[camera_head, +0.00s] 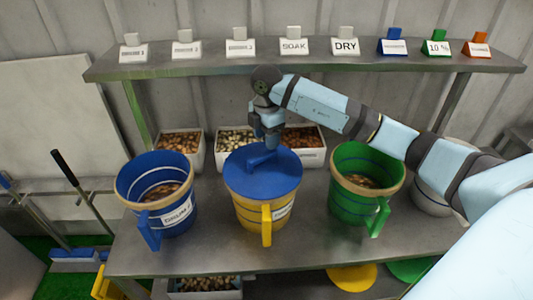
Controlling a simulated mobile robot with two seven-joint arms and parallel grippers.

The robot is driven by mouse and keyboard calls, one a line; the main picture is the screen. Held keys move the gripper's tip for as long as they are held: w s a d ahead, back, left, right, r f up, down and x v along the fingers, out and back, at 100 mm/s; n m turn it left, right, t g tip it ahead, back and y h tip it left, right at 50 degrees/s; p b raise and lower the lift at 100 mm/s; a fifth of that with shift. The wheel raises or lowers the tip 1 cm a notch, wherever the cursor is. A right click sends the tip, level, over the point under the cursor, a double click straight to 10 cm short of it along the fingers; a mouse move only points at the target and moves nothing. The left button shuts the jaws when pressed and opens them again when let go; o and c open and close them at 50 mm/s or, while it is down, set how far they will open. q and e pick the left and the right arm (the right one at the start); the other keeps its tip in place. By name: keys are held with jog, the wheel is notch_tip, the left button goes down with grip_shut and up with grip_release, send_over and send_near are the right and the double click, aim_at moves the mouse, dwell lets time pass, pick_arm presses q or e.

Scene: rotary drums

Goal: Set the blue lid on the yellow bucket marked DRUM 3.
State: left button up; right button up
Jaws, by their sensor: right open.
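The blue lid (262,183) lies flat over the top of the yellow bucket (247,215), covering its opening. The bucket stands upright in the middle of the grey table, with its yellow handle facing the front. Its white label is partly hidden by that handle and I cannot read the number. My right gripper (265,148) is just above the lid, at the raised blue handle in its middle. Its jaws are open; I cannot tell whether they still touch the handle. My left gripper is not in view.
A blue bucket (162,217) stands left and a green bucket (345,209) right, both uncovered with contents inside. White bins (228,166) stand behind. A shelf (300,65) with label cards runs above. A yellow lid (352,278) lies below the table.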

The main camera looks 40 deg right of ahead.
aim_at(266, 153)
jog(key=shift+r+b, duration=0.3)
jog(key=shift+r, duration=2.5)
